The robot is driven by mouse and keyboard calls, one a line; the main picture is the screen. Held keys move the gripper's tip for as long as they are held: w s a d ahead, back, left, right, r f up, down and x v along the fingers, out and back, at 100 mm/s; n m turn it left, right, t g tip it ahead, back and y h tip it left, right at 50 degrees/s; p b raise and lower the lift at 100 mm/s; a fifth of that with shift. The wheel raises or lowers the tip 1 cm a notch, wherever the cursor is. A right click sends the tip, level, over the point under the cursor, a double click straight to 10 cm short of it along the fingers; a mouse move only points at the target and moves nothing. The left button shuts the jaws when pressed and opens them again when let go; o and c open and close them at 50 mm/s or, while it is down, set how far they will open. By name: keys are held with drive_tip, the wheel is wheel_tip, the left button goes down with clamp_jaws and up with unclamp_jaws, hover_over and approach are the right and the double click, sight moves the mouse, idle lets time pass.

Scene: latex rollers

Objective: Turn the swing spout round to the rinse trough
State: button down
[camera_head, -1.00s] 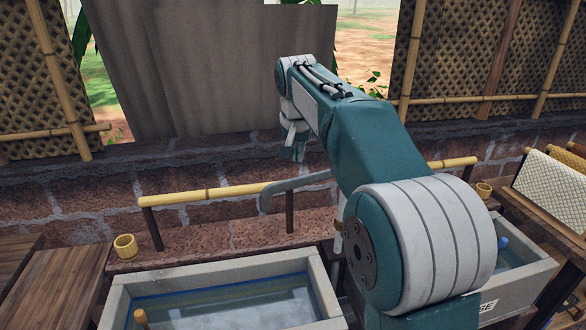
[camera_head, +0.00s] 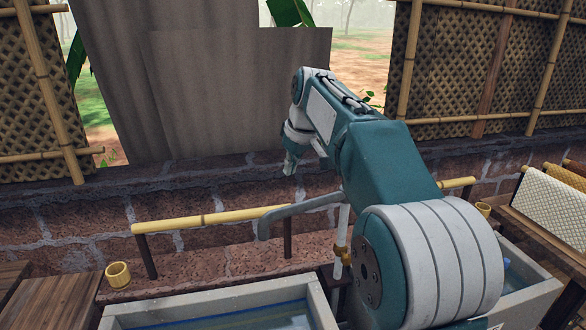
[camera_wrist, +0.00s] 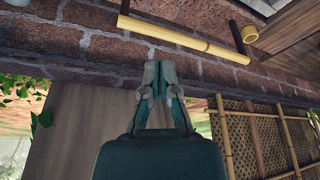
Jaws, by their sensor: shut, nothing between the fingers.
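The swing spout (camera_head: 300,210) is a grey curved pipe pointing left, its bent tip above the back of the left trough (camera_head: 225,300). Its riser is a pale pipe with a brass-coloured fitting (camera_head: 343,256), partly hidden by my arm. The rinse trough (camera_head: 540,297) is at the right, mostly hidden behind my arm; only the end of its label shows. My gripper (camera_head: 289,170) is above and behind the spout, apart from it in the picture. In the wrist view my gripper (camera_wrist: 159,70) has its fingers together and empty; the spout is not visible there.
A bamboo rail (camera_head: 210,218) on dark posts runs behind the troughs, before a low brick wall (camera_head: 75,218). Yellow cups stand at left (camera_head: 118,275) and right (camera_head: 483,209). A corrugated panel (camera_head: 215,90) stands behind my gripper. Patterned sheets (camera_head: 550,205) hang at far right.

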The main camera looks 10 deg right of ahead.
sight(310, 205)
wheel_tip(310, 205, down, 7)
drive_tip(key=s, duration=0.1)
drive_tip(key=shift+s+d, duration=0.25)
drive_tip(key=shift+d, duration=0.1)
